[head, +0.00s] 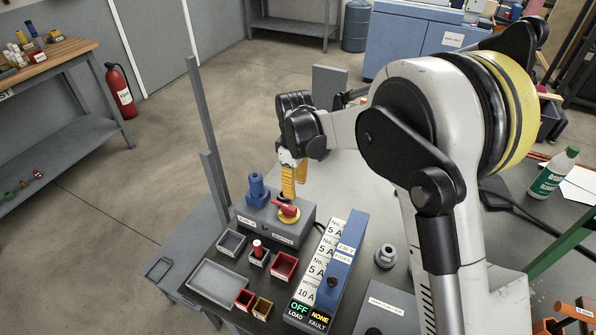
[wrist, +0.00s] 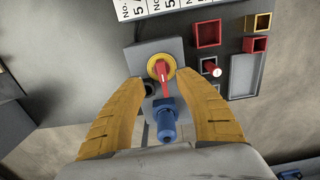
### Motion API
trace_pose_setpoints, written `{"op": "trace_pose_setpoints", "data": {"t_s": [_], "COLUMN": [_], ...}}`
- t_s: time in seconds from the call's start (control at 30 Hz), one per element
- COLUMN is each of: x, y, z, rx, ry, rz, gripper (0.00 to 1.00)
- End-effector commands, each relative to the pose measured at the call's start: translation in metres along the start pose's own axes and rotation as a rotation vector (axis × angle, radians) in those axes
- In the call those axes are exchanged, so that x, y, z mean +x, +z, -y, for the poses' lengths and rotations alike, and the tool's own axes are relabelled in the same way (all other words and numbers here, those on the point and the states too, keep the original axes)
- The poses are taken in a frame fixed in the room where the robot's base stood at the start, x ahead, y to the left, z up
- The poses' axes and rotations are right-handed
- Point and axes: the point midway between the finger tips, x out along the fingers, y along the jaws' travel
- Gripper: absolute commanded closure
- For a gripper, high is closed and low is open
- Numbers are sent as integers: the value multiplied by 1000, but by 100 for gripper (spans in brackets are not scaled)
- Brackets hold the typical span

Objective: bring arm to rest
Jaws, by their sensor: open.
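My arm reaches from the right of the head view over the grey bench (head: 355,195). My gripper (head: 293,192) points down above a grey switch box (head: 262,222). In the wrist view, the two yellow fingers of my gripper (wrist: 165,100) are spread wide, with nothing held between them. The red handle (wrist: 165,75) and the blue part (wrist: 166,122) show between the fingers in the wrist view. I cannot tell whether the fingers touch the box.
A blue-edged fuse panel (head: 337,265) with a display reading "OFF LOAD" and "NONE FAULT" stands right of the box. Small bins, including a red one (head: 284,265), and a grey tray (head: 217,285) lie in front. A grey post (head: 207,140) rises behind left. A green bottle (head: 554,172) stands right.

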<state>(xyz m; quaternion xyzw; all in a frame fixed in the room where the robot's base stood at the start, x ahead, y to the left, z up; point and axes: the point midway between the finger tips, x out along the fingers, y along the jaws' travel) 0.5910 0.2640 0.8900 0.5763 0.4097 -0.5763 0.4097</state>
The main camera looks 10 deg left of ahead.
Motion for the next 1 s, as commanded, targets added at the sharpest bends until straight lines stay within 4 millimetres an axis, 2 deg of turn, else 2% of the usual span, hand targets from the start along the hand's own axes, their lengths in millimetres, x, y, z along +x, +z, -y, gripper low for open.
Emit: {"op": "trace_pose_setpoints", "data": {"t_s": [0.17, 0.23, 0.37, 0.5, 0.7, 0.83, 1.0], "x": [-1, -8, -41, -92, -148, -169, -178], "y": [1, 6, 32, 83, 160, 208, 264], "z": [0, -1, -3, 1, 23, 47, 83], "rx": [3, 20, 110, 280, 538, 702, 913], "ry": [1, 7, 38, 96, 181, 233, 298], "rz": [-1, -7, -38, -101, -206, -278, -379], "gripper": [60, 60, 60, 60, 60, 60, 60]}}
